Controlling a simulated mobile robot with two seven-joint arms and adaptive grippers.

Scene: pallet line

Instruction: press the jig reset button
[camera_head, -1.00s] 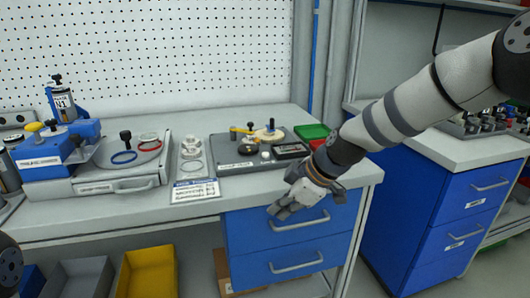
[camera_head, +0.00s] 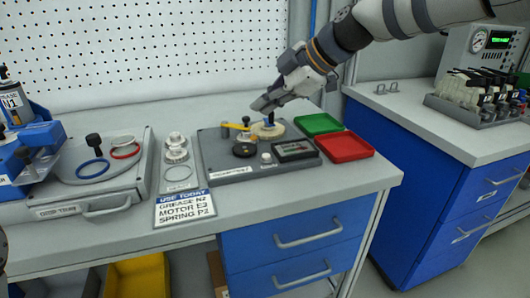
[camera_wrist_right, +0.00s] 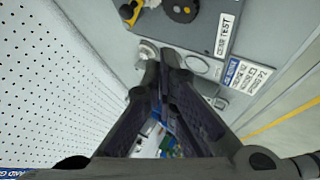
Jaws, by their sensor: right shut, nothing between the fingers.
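The gear test jig (camera_head: 225,175) is a dark grey plate on the bench. It carries a yellow lever, a tan disc with a dark post, a black knob (camera_head: 245,149) and a small display (camera_head: 294,150). A small pale round button (camera_head: 266,157) with a small label sits at its front, left of the display; the label is too small to read. My right gripper (camera_head: 263,104) is shut and empty above the jig's back part, apart from the button. Its fingers (camera_wrist_right: 161,58) also show in the right wrist view, with the jig (camera_wrist_right: 200,32) at the top. My left gripper is out of view.
A green tray (camera_head: 318,123) and a red tray (camera_head: 346,148) lie right of the jig. A pegboard (camera_head: 150,45) stands behind. The bench front is clear.

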